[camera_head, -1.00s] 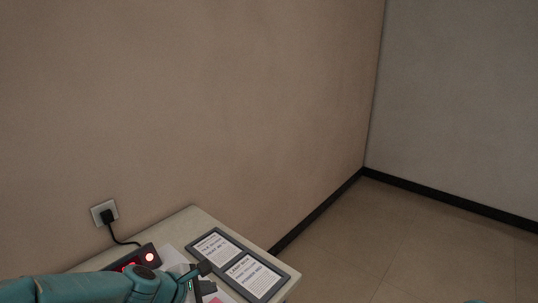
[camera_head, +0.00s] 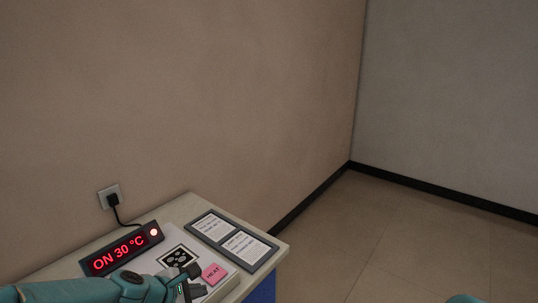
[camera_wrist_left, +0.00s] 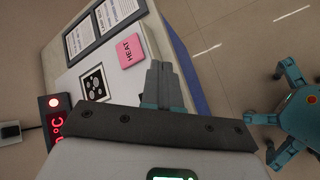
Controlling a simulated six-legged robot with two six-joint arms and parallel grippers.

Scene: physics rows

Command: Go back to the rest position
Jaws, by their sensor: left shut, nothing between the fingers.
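My left gripper (camera_head: 190,280) comes in from the lower left in the head view, over the near edge of the small table. In the left wrist view its fingers (camera_wrist_left: 162,82) are together with nothing between them. It is beside the pink HEAT button (camera_head: 214,273), which also shows in the left wrist view (camera_wrist_left: 130,50). My right gripper is not in view; only a teal bit of my body shows at the bottom right of the head view.
The table (camera_head: 178,210) stands against the wall. On it are a red display (camera_head: 122,250) reading ON 30 °C, a black-and-white marker (camera_head: 178,257) and a framed card (camera_head: 240,240). A plug sits in a wall socket (camera_head: 110,197). The floor (camera_head: 390,240) to the right is clear.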

